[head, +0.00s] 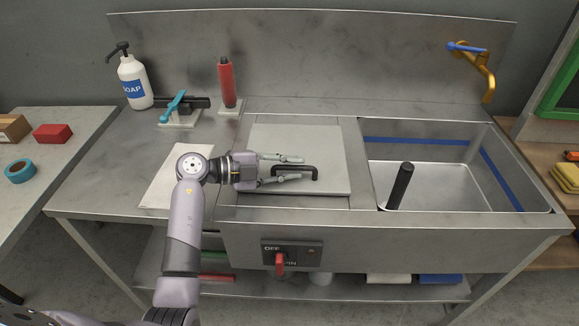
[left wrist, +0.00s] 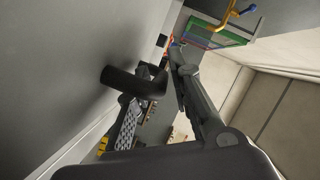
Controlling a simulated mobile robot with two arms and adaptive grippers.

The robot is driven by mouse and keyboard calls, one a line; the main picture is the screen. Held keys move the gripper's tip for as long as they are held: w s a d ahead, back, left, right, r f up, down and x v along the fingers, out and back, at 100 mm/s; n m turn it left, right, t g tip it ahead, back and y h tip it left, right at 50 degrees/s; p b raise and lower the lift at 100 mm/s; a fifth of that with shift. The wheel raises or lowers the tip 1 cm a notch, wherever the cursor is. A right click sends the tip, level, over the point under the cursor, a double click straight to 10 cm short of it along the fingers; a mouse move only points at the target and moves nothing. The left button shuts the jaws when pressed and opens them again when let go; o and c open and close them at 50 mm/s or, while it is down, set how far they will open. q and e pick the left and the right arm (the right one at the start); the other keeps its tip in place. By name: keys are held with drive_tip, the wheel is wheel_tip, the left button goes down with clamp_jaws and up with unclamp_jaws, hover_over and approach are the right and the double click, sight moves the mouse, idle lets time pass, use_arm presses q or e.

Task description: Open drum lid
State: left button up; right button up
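The drum lid (head: 330,145) is a flat, light grey square plate lying closed in the steel counter, left of the sink. Its black bar handle (head: 308,167) stands near the lid's front half. My left gripper (head: 302,168) is over the lid with its fingers apart, one on the far side and one on the near side of the handle; I cannot tell whether either touches it. The left wrist view shows the black handle (left wrist: 135,80) close ahead, beside one long finger (left wrist: 195,95). My right gripper is not in view.
The sink (head: 450,185) with a black upright post (head: 401,186) lies to the right. A soap bottle (head: 132,78), a blue-levered fixture (head: 178,112) and a red cylinder (head: 227,82) stand at the back left. A red switch (head: 280,263) is on the front panel.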

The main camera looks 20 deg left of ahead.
use_arm(q)
clamp_jaws()
idle(0.6)
